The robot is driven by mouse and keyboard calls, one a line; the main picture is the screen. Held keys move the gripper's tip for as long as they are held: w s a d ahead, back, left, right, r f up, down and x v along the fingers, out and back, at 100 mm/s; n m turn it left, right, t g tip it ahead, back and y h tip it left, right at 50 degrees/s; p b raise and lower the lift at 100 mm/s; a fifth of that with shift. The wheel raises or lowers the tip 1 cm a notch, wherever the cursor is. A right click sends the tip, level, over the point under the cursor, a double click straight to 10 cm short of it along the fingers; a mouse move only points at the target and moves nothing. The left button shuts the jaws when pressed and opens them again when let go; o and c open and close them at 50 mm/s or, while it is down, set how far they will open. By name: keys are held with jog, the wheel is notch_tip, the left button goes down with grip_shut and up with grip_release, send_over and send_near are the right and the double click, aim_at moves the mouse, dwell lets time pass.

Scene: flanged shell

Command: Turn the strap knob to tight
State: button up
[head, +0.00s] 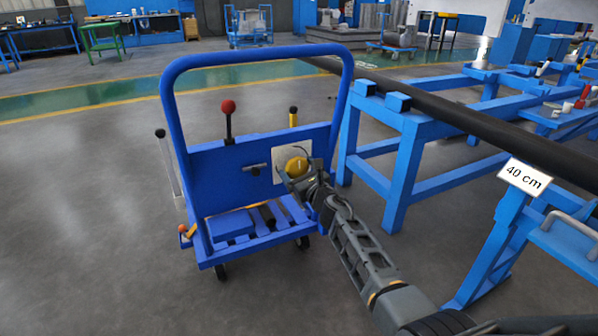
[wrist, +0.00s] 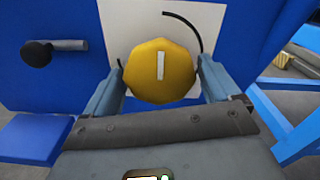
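The strap knob (head: 296,166) is a yellow, many-sided knob on a pale plate (head: 279,172) on the blue cart's upright panel. In the wrist view the knob (wrist: 160,77) fills the middle, and its white pointer mark stands nearly upright. A black arc is drawn on the plate (wrist: 208,14), above and to the right of the knob. My gripper (head: 297,178) is at the knob, with one finger on its left and one on its right. In the wrist view the fingers (wrist: 161,72) lie very close to the knob's sides; whether both touch it is unclear.
The blue cart (head: 235,150) has a tall tube handle, a red-topped lever (head: 228,108) and a small black-knobbed peg (wrist: 37,53) left of the plate. A blue frame (head: 400,165) carrying a long black pipe stands to the right. Floor at the left is clear.

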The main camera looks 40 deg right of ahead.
jog(key=c, duration=0.7)
jog(key=shift+m, duration=0.3)
jog(key=shift+c, duration=0.3)
